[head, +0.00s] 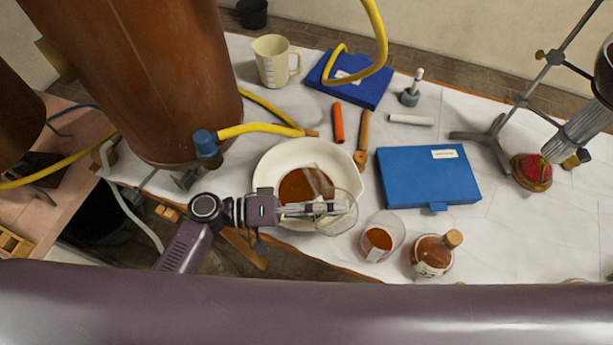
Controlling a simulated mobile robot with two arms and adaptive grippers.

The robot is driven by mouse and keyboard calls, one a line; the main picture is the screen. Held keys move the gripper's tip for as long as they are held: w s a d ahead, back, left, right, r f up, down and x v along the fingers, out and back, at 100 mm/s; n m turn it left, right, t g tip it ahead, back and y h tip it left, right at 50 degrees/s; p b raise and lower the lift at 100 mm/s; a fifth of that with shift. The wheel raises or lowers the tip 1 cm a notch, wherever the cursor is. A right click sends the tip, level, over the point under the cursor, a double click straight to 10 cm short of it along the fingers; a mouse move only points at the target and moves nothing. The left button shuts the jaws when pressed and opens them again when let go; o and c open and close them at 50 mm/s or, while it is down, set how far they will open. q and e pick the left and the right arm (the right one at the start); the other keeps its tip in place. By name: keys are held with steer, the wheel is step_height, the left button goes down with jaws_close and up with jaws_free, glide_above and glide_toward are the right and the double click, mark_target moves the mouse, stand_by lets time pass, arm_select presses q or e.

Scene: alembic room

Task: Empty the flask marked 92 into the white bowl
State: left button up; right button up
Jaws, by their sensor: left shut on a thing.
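My left gripper (312,209) reaches in from the left, shut on a clear glass flask (345,217). The flask is tilted over the right front part of the white bowl (268,165), with its narrow neck towards the bowl's middle. Its glass looks clear, with no liquid that I can make out inside. A pale label shows near the fingers, but I cannot read its number. Red-brown liquid (296,188) lies in the bowl. The gripper and flask hide the bowl's front right part. My right gripper is not in view.
A glass beaker (383,237) with orange liquid and a corked flask (433,256) stand close to the right. A blue case (428,176), a beige jug (275,62) and a metal stand (490,135) are further off. A yellow hose (262,129) runs behind the bowl.

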arm_select(q)
steer(key=shift+s+m, duration=0.1)
steer(key=shift+m, duration=0.4)
steer(key=shift+s+d+f+m+y, duration=0.15)
steer(key=shift+s+d+m+y, duration=0.05)
steer(key=shift+s+m+y, duration=0.15)
steer(key=shift+s+d+m+b, duration=0.2)
steer(key=shift+s+m+b, duration=0.1)
steer(key=shift+m, duration=0.05)
steer(key=shift+w+a+m+y, duration=0.1)
steer(key=shift+w+m+y, duration=0.05)
steer(key=shift+m+y, duration=0.25)
steer(key=w+m+t+b, duration=0.1)
steer(key=a+m+y+b, duration=0.1)
steer(key=m+b, duration=0.1)
steer(key=shift+w+m+t, duration=0.3)
steer(key=shift+w+t, duration=0.1)
steer(key=shift+r+m+y, duration=0.2)
steer(key=shift+m+y, duration=0.2)
steer(key=shift+y, duration=0.05)
steer(key=shift+s+d+r+m+t+y, duration=0.1)
steer(key=shift+m+t+y, duration=0.3)
steer(key=shift+m+t, duration=0.45)
steer(key=shift+f+m+t+y+b, duration=0.15)
steer(key=shift+m+t+y, duration=0.15)
steer(key=shift+m, duration=0.45)
steer(key=shift+f+m+t+y+b, duration=0.2)
steer(key=shift+m+t, duration=0.15)
steer(key=shift+m, duration=0.35)
